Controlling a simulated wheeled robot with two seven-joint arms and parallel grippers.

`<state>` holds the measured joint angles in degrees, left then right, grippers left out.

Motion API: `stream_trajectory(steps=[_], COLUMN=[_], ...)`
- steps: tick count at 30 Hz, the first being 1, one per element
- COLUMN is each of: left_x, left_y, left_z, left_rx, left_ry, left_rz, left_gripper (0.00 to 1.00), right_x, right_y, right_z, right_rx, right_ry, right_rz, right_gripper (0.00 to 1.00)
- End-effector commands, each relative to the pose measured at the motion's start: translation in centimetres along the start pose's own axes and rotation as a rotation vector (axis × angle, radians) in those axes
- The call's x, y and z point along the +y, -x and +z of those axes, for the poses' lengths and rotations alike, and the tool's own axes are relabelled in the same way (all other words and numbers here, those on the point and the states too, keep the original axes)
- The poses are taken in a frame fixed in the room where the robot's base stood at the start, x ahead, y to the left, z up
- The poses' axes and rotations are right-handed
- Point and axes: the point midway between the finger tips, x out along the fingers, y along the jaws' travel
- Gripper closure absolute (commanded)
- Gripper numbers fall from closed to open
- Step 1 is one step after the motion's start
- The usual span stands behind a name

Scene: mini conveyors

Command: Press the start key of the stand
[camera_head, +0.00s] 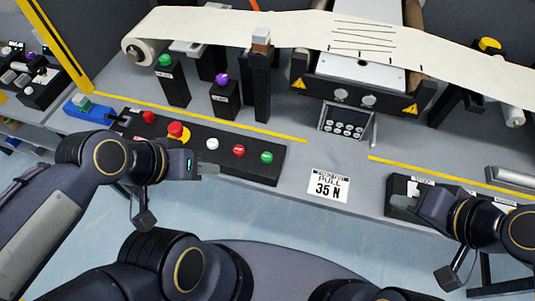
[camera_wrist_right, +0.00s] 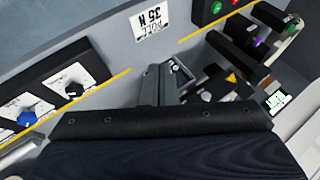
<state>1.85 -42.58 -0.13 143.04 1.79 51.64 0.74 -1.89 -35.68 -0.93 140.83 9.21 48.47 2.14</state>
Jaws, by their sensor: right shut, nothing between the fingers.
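A black control box (camera_head: 130,128) near the table's front edge carries a red key (camera_head: 149,117), a red mushroom button on yellow (camera_head: 178,131), a white key (camera_head: 212,144), a red key (camera_head: 239,151) and a green key (camera_head: 266,158). Another green button (camera_head: 165,61) tops a black post farther back. I cannot read which key is labelled start. My left gripper (camera_head: 209,170) is just in front of the box, below the white key; its jaw gap is unclear. My right gripper (camera_head: 402,205) is shut and empty by the right-hand black box; it also shows in the right wrist view (camera_wrist_right: 160,72).
A "35 N" card (camera_head: 328,186) lies between the boxes. A machine with a paper web (camera_head: 240,27) and a small keypad (camera_head: 344,121) stands behind. Purple-topped (camera_head: 222,80) and grey-topped posts (camera_head: 261,38) rise behind the control box. Knobs (camera_wrist_right: 73,90) show in the right wrist view.

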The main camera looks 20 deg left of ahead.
Motion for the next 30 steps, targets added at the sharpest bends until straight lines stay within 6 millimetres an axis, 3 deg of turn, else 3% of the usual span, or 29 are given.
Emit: stream_trajectory(steps=[5, 9, 13, 18, 21, 25, 30], left_x=[0.6, 1.0, 1.3, 1.6, 1.7, 1.7, 1.7], left_y=[1.4, 2.2, 2.9, 3.5, 3.6, 3.7, 3.7], left_z=[-0.7, -1.1, -1.5, -1.8, -1.9, -1.9, -1.9], left_rx=[0.000, 0.000, 0.000, 0.000, 0.000, 0.000, 0.000], left_ry=[0.000, 0.000, 0.000, 0.000, 0.000, 0.000, 0.000], left_rz=[0.000, 0.000, 0.000, 0.000, 0.000, 0.000, 0.000], left_gripper=[0.64, 0.64, 0.64, 0.64, 0.64, 0.64, 0.64], right_x=[-8.4, -14.7, -19.1, -21.7, -22.1, -22.3, -22.3], right_y=[-3.1, -7.6, -13.0, -19.0, -21.2, -22.4, -22.6], right_z=[-3.9, -5.9, -6.1, -4.4, -3.5, -2.9, -2.9], right_rx=[-0.135, -0.245, -0.313, -0.335, -0.327, -0.320, -0.319], right_ry=[-0.224, -0.482, -0.718, -0.938, -1.013, -1.056, -1.062], right_rz=[-0.227, -0.306, -0.279, -0.181, -0.136, -0.109, -0.107], right_gripper=[1.00, 1.00, 1.00, 1.00, 1.00, 1.00, 1.00])
